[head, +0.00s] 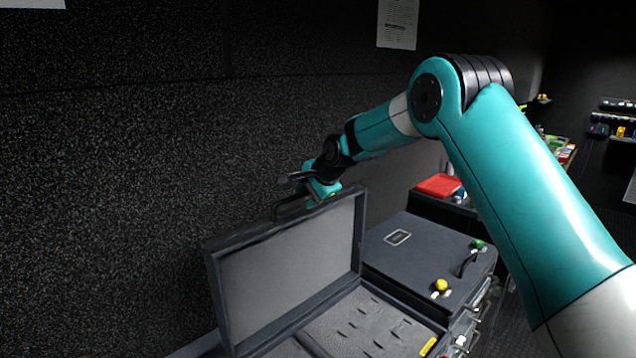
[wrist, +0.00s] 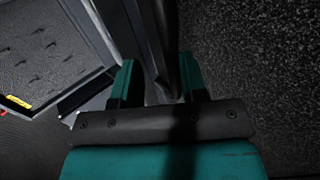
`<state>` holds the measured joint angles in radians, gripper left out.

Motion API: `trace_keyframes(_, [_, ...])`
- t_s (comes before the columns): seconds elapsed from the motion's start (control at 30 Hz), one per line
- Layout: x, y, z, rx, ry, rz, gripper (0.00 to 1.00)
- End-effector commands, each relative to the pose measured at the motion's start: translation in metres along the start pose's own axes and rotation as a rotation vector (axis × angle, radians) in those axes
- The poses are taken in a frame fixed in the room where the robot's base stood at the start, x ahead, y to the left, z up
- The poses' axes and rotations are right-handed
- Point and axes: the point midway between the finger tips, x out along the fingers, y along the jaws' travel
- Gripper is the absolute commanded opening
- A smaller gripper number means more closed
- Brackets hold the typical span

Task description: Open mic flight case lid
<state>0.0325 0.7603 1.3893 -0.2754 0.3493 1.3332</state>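The mic flight case is open in the head view. Its lid (head: 290,262) stands nearly upright, lined in grey, hinged to the base (head: 372,326) with dark slotted foam. A dark handle (head: 290,206) shows at the lid's top edge. My gripper (head: 308,192) is at that top edge, on the far side of the lid. In the wrist view, the fingers of my gripper (wrist: 158,84) are spread apart, and the dark lid edge (wrist: 147,45) runs between them with gaps visible. Whether a finger touches the lid or handle is unclear.
A second closed dark case (head: 415,255) with a yellow knob (head: 441,285) and a green knob (head: 479,245) stands right of the open case. A red item (head: 438,185) lies on a surface behind. A dark textured wall (head: 120,150) is close behind the lid.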

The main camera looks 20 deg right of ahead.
Motion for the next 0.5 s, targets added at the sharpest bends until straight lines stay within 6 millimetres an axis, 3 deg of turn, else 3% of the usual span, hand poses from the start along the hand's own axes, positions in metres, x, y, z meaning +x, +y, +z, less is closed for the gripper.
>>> trace_keyframes(0.17, [-0.028,0.002,-0.001,0.0,0.003,-0.005,0.39])
trace_keyframes(0.5, [-0.115,0.002,-0.001,0.001,0.006,-0.007,0.39])
